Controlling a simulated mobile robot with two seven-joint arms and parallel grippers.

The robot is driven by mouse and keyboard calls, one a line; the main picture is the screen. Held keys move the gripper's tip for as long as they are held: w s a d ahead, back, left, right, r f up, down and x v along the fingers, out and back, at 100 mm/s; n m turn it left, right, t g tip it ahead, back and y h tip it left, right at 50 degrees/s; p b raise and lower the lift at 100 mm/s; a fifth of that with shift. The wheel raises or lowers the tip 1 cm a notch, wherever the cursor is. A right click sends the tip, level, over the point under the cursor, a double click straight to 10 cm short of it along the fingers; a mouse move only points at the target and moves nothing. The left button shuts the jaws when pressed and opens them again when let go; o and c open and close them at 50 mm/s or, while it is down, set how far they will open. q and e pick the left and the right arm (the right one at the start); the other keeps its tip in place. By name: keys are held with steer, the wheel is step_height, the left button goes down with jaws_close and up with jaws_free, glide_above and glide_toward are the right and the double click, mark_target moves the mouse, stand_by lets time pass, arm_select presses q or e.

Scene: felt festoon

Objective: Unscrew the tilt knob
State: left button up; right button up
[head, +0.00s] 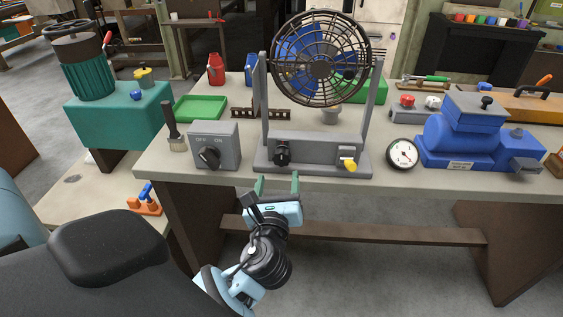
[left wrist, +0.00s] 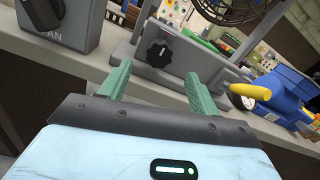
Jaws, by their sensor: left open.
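A fan (head: 320,68) in a dark round cage stands between two grey uprights on a grey base (head: 315,163) at the bench's front. A black lobed knob (head: 282,152) sits on the base's front face, at left; it also shows in the left wrist view (left wrist: 159,54). A yellow knob or lever (head: 348,164) is at the base's right. I cannot tell from a label which is the tilt knob. My left gripper (head: 278,180) is open and empty, below and in front of the black knob, apart from it. In the left wrist view its fingers (left wrist: 157,76) frame the knob from below.
A grey OFF/ON switch box (head: 214,146) stands left of the fan base, with a brush (head: 173,130) beside it. A round gauge (head: 402,154) and blue machine (head: 463,138) are at right. The bench's front edge (head: 420,183) runs close behind my gripper.

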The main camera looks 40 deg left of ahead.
mark_target(281, 159)
arm_select(q)
steer(key=shift+x, duration=3.9)
steer(key=c, duration=1)
